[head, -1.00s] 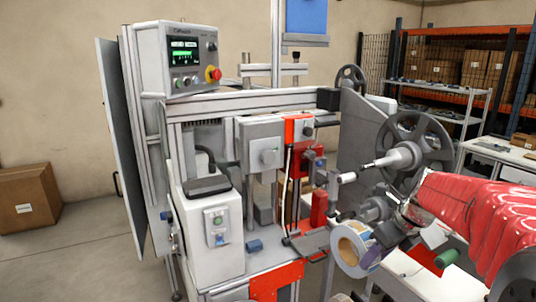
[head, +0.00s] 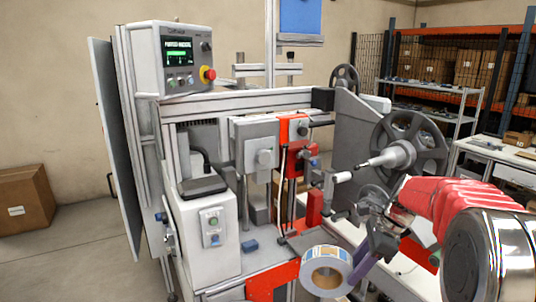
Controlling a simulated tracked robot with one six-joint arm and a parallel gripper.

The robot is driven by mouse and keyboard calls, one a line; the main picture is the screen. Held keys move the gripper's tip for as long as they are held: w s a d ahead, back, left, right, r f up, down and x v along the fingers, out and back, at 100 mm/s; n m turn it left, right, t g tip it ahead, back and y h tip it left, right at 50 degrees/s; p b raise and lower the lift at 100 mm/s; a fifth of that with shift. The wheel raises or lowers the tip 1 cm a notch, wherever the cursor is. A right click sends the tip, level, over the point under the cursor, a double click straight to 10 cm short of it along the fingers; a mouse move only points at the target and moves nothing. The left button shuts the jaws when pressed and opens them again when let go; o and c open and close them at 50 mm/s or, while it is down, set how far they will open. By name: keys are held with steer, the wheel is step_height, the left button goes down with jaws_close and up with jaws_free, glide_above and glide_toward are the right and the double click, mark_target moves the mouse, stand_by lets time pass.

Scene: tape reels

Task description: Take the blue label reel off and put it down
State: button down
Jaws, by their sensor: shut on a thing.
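The blue label reel (head: 311,263) is a pale ring with blue and orange label patches and a tan core. It shows at the lower middle of the head view, in front of the machine's orange-red lower panel. My gripper (head: 357,268) is at its right side, shut on it and holding it clear of the machine's spindles. The fingertips are small and partly hidden at the reel's edge. The upper spindle (head: 390,160), in front of a dark spoked wheel (head: 432,146), is bare. My wrist and red-sleeved arm hide part of the area below it.
The labelling machine (head: 208,232) with its control box (head: 178,60) fills the middle and left. A white table (head: 495,160) stands at the right, before shelving with cartons. A cardboard box (head: 28,200) lies on the floor at far left. Open floor lies between box and machine.

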mark_target(341, 278)
steer(key=a+f+n+g, duration=0.1)
steer(key=n, duration=0.1)
steer(key=a+f+n+g, duration=0.1)
steer(key=f+n, duration=0.1)
steer(key=n, duration=0.1)
steer(key=a+f+n+g, duration=0.1)
steer(key=n, duration=0.2)
steer(key=shift+w+f, duration=0.3)
steer(key=shift+w, duration=0.1)
steer(key=a+f+n+h, duration=0.1)
steer(key=n, duration=0.2)
steer(key=a+f+n+g+h, duration=0.1)
steer(key=f+n, duration=0.1)
steer(key=n, duration=0.1)
steer(key=a+f+n+g, duration=0.1)
steer(key=n, duration=0.1)
steer(key=shift+w+a+f+n+h, duration=0.1)
steer(key=shift+f+n+h, duration=0.15)
steer(key=shift+n+h, duration=0.15)
steer(key=f+n, duration=0.1)
steer(key=n, duration=0.1)
steer(key=a+f+n+h, duration=0.1)
steer(key=shift+n, duration=0.4)
steer(key=shift+r, duration=0.4)
steer(key=shift+a, duration=0.15)
steer(key=s+a, duration=0.5)
steer(key=a, duration=0.4)
steer(key=s+a, duration=0.5)
steer(key=a, duration=0.5)
steer(key=shift+s, duration=0.25)
